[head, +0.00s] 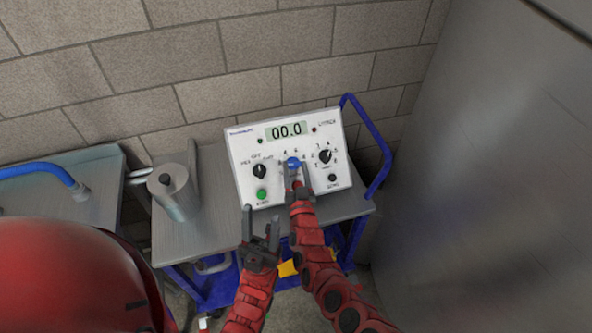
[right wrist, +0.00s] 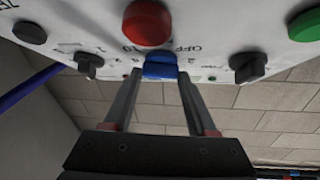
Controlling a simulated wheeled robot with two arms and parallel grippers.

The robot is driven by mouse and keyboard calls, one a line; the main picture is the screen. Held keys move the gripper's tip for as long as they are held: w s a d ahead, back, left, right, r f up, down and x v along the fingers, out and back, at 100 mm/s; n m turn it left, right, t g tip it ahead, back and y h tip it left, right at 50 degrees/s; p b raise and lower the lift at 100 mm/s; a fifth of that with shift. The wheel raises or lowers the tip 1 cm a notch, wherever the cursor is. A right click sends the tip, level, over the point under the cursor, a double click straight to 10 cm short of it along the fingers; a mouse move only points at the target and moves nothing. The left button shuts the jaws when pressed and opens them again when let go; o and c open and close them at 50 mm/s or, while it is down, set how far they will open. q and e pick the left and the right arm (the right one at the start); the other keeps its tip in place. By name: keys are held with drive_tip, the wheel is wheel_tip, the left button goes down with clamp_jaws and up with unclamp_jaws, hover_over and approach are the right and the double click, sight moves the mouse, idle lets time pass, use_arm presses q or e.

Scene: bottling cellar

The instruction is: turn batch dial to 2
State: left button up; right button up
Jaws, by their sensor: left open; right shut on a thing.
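The white control box (head: 239,148) stands tilted on a cart, its display reading 00.0. A blue dial (head: 293,161) sits at the middle of its panel and also shows in the right wrist view (right wrist: 160,66). My right gripper (head: 295,169) is shut on the blue dial, one finger on each side of it. The small numbers around the dial are partly hidden, and I cannot tell its exact setting. My left gripper (head: 261,228) is open and empty, in front of the box's lower left edge.
Black knobs sit left (head: 260,171) and right (head: 325,156) of the blue dial. A green button (head: 262,194) and a red button (right wrist: 147,22) are close by. A metal canister (head: 175,195) stands left on the grey cart top (head: 215,225). A wall closes the right side.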

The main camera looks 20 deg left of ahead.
drive_tip(key=shift+r+m+h, duration=0.1)
drive_tip(key=shift+m+h, duration=0.2)
drive_tip(key=shift+m, duration=0.2)
drive_tip(key=o, duration=1.4)
drive_tip(key=shift+c, duration=0.2)
drive_tip(key=shift+s+d+p, duration=0.15)
drive_tip(key=shift+s+p, duration=0.2)
drive_tip(key=shift+p, duration=0.05)
drive_tip(key=p+v, duration=0.3)
drive_tip(key=v, duration=1.3)
drive_tip(key=shift+s+f+p, duration=0.3)
drive_tip(key=shift+s+p, duration=0.05)
drive_tip(key=shift+p, duration=0.05)
